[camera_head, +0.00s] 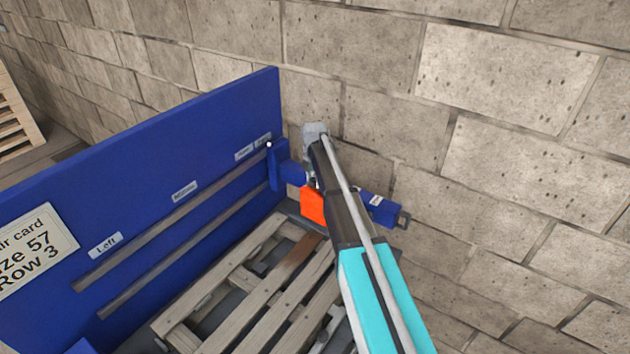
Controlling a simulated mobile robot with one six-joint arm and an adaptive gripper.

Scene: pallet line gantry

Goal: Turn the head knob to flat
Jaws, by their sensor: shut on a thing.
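A blue head unit (291,172) stands at the right end of two rails on a blue panel, with a blue arm (377,207) sticking out to the right. An orange-red part (313,206), which looks like the head knob, shows on it beside my dark arm link. My gripper (319,187) is at this head, mostly covered by my own arm. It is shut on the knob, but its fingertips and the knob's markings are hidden. I cannot tell which setting the knob points to.
The blue panel (130,180) carries labels, one reading "Left", and a card (35,250) reading "Row 3". A slatted wooden pallet (270,300) lies below the head. A block wall (480,130) stands close behind. Another wooden pallet (14,115) is at far left.

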